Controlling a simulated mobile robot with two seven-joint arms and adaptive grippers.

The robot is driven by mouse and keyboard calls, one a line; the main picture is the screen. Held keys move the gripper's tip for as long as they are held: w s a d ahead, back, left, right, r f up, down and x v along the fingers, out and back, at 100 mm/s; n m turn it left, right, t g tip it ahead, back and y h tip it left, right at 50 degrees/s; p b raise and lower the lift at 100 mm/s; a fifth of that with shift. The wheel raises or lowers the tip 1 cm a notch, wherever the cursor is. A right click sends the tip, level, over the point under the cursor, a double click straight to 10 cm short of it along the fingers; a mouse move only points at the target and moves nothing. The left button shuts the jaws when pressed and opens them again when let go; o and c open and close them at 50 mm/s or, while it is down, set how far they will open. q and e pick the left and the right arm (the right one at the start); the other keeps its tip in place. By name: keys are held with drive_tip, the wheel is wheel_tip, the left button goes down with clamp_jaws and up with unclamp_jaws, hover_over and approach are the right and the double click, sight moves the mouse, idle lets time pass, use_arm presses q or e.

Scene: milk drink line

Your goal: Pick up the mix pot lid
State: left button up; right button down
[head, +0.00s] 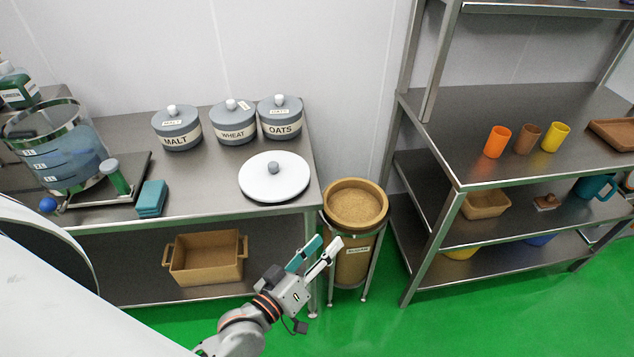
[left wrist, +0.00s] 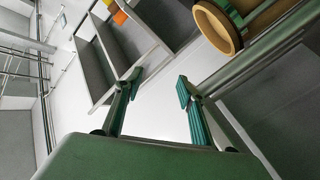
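The mix pot lid, a flat white disc with a grey knob (head: 260,188), lies on the steel table (head: 205,205) near its right end in the head view. My left gripper (head: 328,242) is below and to the right of the lid, past the table's front edge and apart from it. Its fingers are spread and empty, as the left wrist view also shows (left wrist: 159,84). I cannot make out the lid in the left wrist view. My right gripper is in neither view.
Grey jars labelled malt (head: 177,130), wheat (head: 234,123) and oats (head: 280,118) stand behind the lid. A teal block (head: 151,198) and a clear vessel (head: 58,150) are at left. A brown bin (head: 355,206) stands right of the table, near my left gripper.

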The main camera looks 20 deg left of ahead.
sight(275, 169)
use_arm(q)
drive_tip(key=w+a+r+n+t+y+b, duration=0.25)
drive_tip(key=a+r+n+y, duration=0.2)
drive_tip(key=r+n, duration=0.4)
drive_tip(key=w+a+r+n+t+y+b, duration=0.1)
drive_tip(key=w+a+r+n+t+y, duration=0.3)
drive_tip(key=n, duration=0.8)
drive_tip(key=w+a+f+n+g+y+b, duration=0.1)
drive_tip(key=a+f+n+g+y, duration=0.1)
drive_tip(key=n, duration=0.4)
drive_tip(key=a+f+n+g+y, duration=0.2)
drive_tip(key=n+g+y, duration=0.1)
drive_tip(key=n, duration=0.4)
drive_tip(key=w+a+f+n+g+y+b, duration=0.1)
drive_tip(key=a+f+n+g+y, duration=0.1)
drive_tip(key=n+g, duration=0.3)
drive_tip(key=shift+w+a+f+n+y+b, duration=0.15)
drive_tip(key=shift+w+f+n+y+b, duration=0.15)
drive_tip(key=shift+n+y, duration=0.45)
drive_tip(key=shift+w+a+f, duration=0.1)
drive_tip(key=shift+w+a, duration=0.05)
drive_tip(key=x, duration=0.2)
drive_tip(key=shift+w+a, duration=0.15)
drive_tip(key=shift+w, duration=0.05)
drive_tip(key=x, duration=0.5)
drive_tip(key=shift+f+p, duration=0.2)
drive_tip(key=shift+p, duration=0.2)
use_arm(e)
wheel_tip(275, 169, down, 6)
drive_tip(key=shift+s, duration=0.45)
